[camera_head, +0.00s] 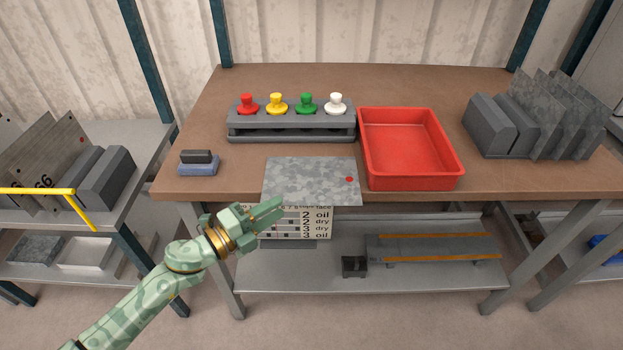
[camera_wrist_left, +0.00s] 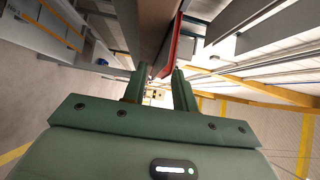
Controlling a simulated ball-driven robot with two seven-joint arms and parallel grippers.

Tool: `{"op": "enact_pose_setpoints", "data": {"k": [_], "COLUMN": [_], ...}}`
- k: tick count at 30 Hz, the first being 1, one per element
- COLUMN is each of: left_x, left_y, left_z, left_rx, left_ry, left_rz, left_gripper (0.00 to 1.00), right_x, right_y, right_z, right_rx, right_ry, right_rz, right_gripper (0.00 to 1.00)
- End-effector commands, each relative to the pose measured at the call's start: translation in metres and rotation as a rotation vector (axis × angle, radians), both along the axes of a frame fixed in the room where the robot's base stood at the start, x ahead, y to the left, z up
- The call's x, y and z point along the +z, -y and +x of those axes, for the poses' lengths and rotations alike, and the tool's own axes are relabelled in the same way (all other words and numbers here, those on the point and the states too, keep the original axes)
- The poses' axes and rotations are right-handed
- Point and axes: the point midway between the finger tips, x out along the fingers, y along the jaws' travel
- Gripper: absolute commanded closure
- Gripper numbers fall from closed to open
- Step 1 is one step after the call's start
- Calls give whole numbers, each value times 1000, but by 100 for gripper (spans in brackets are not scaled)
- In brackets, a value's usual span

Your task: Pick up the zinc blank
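The zinc blank (camera_head: 305,178), a flat mottled grey sheet with a red dot near its right side, lies at the front edge of the brown bench (camera_head: 235,130) and juts out past it. My left gripper (camera_head: 280,208) is in front of the bench, by the blank's lower left corner. Its two fingers are apart with nothing gripped; they also show parted in the left wrist view (camera_wrist_left: 158,76). I cannot clearly make out the blank in the wrist view. My right gripper is not in view.
A red tray (camera_head: 458,181) stands right of the blank. Behind is a grey holder (camera_head: 290,121) with coloured knobs. A small blue-grey block (camera_head: 198,167) lies left. Upright sheets (camera_head: 560,115) stand far right. A printed sign (camera_head: 310,220) hangs below the blank.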

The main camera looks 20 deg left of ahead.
Motion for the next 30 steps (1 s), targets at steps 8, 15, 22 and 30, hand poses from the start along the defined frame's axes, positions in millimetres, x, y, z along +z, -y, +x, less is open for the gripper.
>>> {"op": "enact_pose_setpoints", "data": {"k": [8,15,22,30], "left_x": [0,0,1,4], "left_y": [20,21,21,21], "left_z": [29,30,30,29], "left_rx": [1,0,0,0], "left_ry": [0,-1,1,1], "left_rz": [0,-1,-1,0], "left_gripper": [72,80,100,100], "right_x": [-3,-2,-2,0], "right_y": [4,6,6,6], "right_z": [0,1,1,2], "right_rx": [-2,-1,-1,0], "right_ry": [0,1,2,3], "right_rz": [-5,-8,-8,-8], "right_gripper": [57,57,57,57]}}
